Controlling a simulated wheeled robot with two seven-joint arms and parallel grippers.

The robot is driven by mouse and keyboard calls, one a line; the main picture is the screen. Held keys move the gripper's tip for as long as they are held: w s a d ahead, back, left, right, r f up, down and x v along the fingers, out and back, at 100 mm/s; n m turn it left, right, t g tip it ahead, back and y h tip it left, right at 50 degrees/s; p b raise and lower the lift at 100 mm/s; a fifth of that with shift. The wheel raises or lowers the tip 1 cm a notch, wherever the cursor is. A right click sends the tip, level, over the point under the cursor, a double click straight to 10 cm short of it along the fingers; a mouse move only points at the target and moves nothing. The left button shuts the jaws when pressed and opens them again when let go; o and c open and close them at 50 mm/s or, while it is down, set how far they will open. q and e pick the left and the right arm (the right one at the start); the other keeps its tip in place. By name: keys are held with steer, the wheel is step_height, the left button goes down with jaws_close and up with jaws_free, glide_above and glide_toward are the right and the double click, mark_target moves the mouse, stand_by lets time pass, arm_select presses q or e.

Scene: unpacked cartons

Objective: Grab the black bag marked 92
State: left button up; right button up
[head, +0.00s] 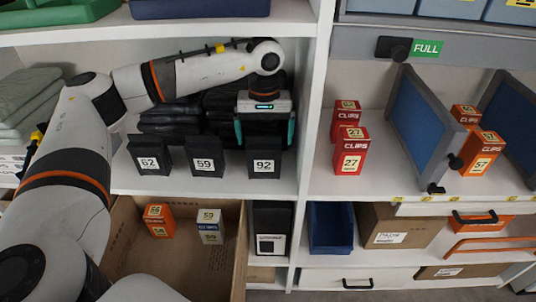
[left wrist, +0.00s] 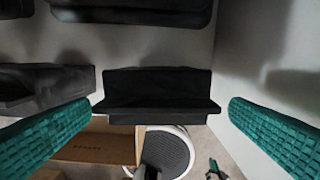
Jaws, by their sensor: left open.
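The black bag marked 92 (head: 263,157) stands upright on the middle shelf, its white label facing me. In the left wrist view the bag (left wrist: 158,88) shows from above as a dark folded shape between the fingers. My left gripper (head: 265,138) is open and points down over the bag, with one teal finger off each side.
Black bags marked 59 (head: 205,160) and 62 (head: 149,157) stand to the left. Dark folded items (head: 175,117) lie behind. The upright shelf divider (head: 315,100) is close on the right. A carton (head: 125,222) with small boxes is below.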

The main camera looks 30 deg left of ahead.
mark_target(264, 143)
arm_select(q)
steer(key=f, duration=0.6)
steer(key=shift+w+a+f+b, duration=0.1)
steer(key=shift+a+f+b, duration=0.15)
steer(key=shift+b, duration=0.1)
steer(key=shift+r, duration=0.1)
arm_select(e)
steer(key=r, duration=0.2)
steer(key=shift+w+r, duration=0.3)
arm_select(q)
steer(key=shift+c, duration=0.2)
steer(key=c, duration=0.9)
